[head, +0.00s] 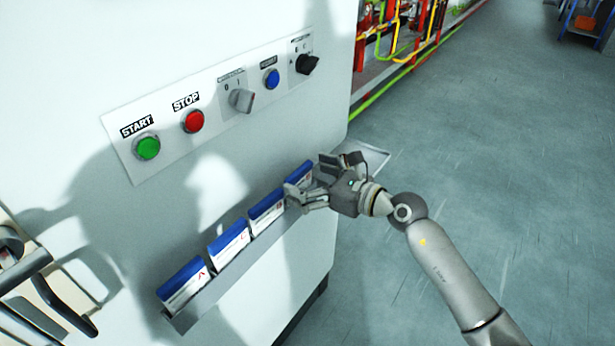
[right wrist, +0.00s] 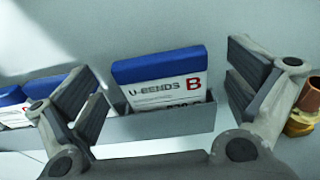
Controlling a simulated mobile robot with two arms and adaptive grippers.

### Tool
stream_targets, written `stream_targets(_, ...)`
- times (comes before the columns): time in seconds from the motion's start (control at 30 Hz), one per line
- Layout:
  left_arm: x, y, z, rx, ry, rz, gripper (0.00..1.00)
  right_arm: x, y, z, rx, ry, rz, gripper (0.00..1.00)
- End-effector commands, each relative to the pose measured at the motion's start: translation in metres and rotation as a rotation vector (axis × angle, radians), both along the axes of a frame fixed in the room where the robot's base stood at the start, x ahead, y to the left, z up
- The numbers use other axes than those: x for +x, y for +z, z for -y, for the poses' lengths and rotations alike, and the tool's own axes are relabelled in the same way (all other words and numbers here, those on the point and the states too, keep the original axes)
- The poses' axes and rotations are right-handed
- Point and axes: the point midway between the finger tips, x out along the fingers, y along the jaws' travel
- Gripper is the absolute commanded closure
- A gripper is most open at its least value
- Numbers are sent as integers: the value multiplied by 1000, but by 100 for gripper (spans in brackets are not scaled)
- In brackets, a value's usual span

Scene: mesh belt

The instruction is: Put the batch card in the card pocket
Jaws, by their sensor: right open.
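Several cards with blue tops stand in a grey rack (head: 215,290) on the white machine front. In the right wrist view one card (right wrist: 165,82) reads "U-BENDS" with a red B. It stands upright in the rack, between the fingers of my right gripper (right wrist: 170,95). My right gripper (head: 308,183) is open at the rack's right end, its fingers either side of that card with gaps. It partly hides the rightmost card (head: 298,174) in the head view. My left gripper (head: 40,290) shows only partly at the left edge. I cannot make out which part is the card pocket.
A control panel (head: 215,110) with buttons and knobs sits above the rack. A flat grey ledge (head: 372,160) sticks out behind my right gripper. A brass-coloured part (right wrist: 303,110) is at the right of the wrist view. The floor (head: 480,150) at right is clear.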

Motion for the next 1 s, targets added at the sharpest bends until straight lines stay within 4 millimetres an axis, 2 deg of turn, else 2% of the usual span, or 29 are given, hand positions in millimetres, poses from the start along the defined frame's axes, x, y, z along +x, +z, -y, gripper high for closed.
stream_targets(0.17,0,0,0,0,0,0,60,-10,2,17,-3,-3,1,0)
stream_targets(0.4,1,0,1,-1,0,1,60,-40,8,57,-4,-2,-1,0)
stream_targets(0.6,1,0,1,-1,0,1,60,-60,14,83,-1,-2,-2,0)
stream_targets(0.8,1,0,1,-1,0,1,60,-68,17,95,-1,-1,0,0)
stream_targets(1.0,1,0,2,-1,0,1,60,-69,18,96,0,-1,0,0)
